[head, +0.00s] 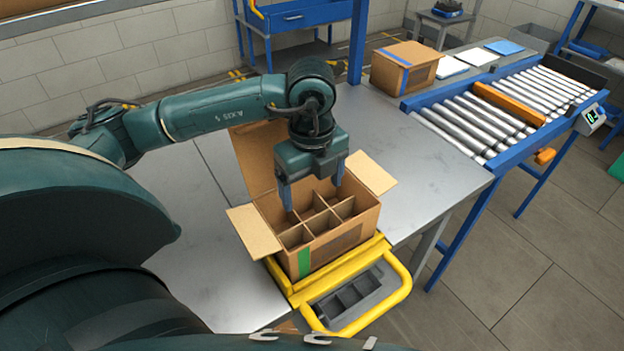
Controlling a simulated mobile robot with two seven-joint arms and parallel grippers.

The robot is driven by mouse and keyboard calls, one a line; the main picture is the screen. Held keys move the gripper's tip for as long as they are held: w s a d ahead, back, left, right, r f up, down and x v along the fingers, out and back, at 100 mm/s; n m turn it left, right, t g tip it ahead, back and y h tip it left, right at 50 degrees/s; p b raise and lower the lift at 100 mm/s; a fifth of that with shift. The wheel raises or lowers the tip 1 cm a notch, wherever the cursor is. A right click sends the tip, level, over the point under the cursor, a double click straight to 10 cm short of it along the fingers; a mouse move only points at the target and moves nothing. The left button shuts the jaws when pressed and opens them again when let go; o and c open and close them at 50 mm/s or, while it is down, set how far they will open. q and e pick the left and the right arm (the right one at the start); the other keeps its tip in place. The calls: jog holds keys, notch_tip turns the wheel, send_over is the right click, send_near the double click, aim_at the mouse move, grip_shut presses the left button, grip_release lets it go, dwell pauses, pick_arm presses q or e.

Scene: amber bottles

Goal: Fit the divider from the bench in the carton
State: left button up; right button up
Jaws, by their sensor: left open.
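The open carton (340,245) sits in a yellow frame at the bench's front edge, its flaps spread out. The cardboard divider (344,208) is inside it, forming several cells, with its top edges close to the carton's rim. My left gripper (314,197) points down over the carton, open, with one finger at each side of the divider's middle. The fingertips are at about the height of the divider's top; I cannot tell whether they touch it. The gripper hides the back part of the divider. My right gripper is not in view.
The yellow frame (399,290) with its handle juts out in front of the carton. A closed box (403,68) stands at the back of the metal bench (420,185). A roller conveyor (490,115) runs along the right. The bench right of the carton is clear.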

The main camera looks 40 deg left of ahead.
pick_arm(q)
notch_tip(320, 180, up, 13)
jog(key=p, duration=0.1)
jog(key=shift+s, duration=0.15)
dwell(0.8)
